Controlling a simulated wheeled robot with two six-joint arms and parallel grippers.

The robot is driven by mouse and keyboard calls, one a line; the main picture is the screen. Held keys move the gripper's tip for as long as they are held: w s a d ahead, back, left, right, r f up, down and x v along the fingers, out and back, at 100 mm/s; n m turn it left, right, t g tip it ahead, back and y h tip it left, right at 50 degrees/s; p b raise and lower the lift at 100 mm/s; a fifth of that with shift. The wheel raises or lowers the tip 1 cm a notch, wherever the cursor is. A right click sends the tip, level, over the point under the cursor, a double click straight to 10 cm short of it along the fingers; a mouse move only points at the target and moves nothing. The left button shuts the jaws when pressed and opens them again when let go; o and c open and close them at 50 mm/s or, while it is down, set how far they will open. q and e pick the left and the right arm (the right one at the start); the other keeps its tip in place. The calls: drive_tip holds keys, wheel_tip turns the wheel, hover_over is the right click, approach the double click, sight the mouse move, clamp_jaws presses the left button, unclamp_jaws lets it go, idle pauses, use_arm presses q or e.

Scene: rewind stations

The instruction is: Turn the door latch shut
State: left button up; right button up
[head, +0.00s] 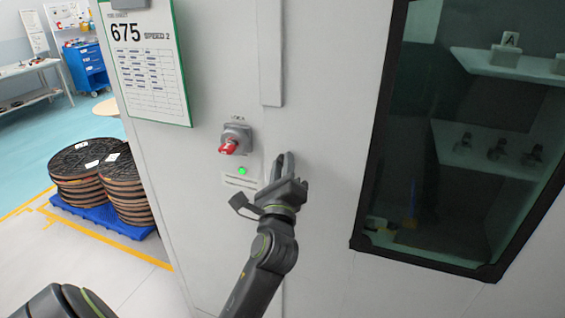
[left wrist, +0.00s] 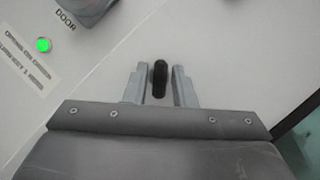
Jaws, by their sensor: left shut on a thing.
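My left gripper (head: 275,172) is up against the pale cabinet front, right of the green lamp and below a long vertical strip. In the left wrist view, a short dark upright bar (left wrist: 159,78), which looks like the door latch's handle, stands between the two grey fingers of my left gripper (left wrist: 160,85). The gripper is shut on it. In the head view the fingers hide this bar. My right gripper is in neither view.
A red knob (head: 229,147) on a grey housing (head: 238,133) sits up and left of the gripper, above a green lamp (head: 242,170). A dark window (head: 400,150) is to the right. Stacked brown reels (head: 125,195) stand on a blue pallet (head: 100,217) at left.

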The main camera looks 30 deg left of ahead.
use_arm(q)
drive_tip(key=shift+n+g+p, duration=0.95)
drive_tip(key=shift+n+g, duration=0.05)
drive_tip(key=shift+n, duration=1.5)
drive_tip(key=shift+n+g+p, duration=0.95)
drive_tip(key=shift+n+g, duration=0.05)
drive_tip(key=shift+n, duration=1.5)
drive_tip(key=o, duration=0.7)
drive_tip(key=shift+o, duration=0.2)
